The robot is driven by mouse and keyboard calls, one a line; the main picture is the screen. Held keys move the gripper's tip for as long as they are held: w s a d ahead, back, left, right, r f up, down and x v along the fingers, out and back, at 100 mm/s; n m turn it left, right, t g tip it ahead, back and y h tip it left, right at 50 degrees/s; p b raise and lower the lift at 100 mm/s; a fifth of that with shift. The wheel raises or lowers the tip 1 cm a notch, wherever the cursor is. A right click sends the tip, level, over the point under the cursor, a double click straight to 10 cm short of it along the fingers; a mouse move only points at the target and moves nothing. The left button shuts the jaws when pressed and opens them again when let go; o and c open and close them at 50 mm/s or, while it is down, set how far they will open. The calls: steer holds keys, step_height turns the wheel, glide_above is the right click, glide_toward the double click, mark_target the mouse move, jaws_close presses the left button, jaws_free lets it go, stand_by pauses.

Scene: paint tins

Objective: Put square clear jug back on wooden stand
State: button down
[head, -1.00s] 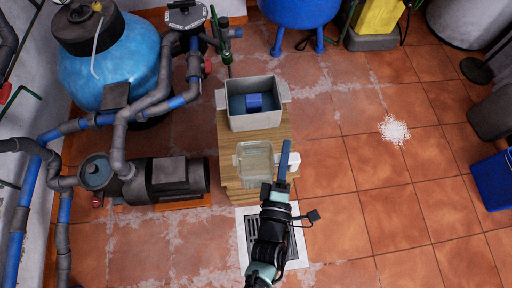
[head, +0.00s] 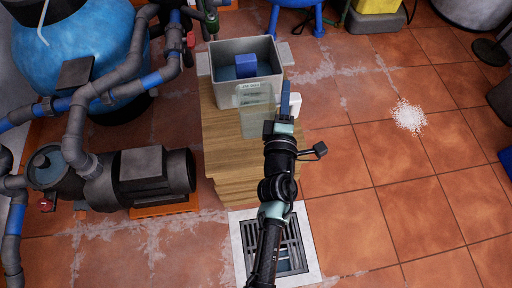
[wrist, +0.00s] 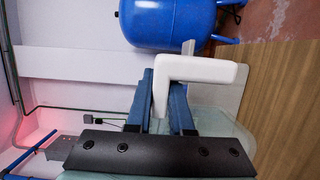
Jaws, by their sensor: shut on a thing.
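The square clear jug (head: 256,120) is pale and see-through, with a white handle (head: 294,104) on its right side. It appears in front of the grey tub, over the wooden stand (head: 222,150). I cannot tell whether its base touches the stand. My gripper (head: 286,98) is shut on the handle. In the wrist view, the blue fingers (wrist: 162,88) are on either side of the white L-shaped handle (wrist: 205,68). Part of the clear jug body (wrist: 215,122) shows behind the dark gripper bar, which hides much of it.
A grey tub (head: 218,78) with a blue block (head: 246,66) inside stands on the back of the stand. A dark pump (head: 150,178) and pipes are at the left. A floor drain (head: 246,240) lies in front. Tiled floor at the right is mostly open.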

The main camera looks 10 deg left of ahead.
steer(key=shift+w, duration=0.15)
step_height(320, 180, down, 10)
steer(key=b, duration=0.9)
steer(key=shift+r, duration=0.15)
steer(key=shift+f+b, duration=0.25)
steer(key=shift+b, duration=0.25)
steer(key=c, duration=0.8)
jaws_free()
steer(key=s+p, duration=0.1)
steer(key=s, duration=1.2)
steer(key=shift+d, duration=0.15)
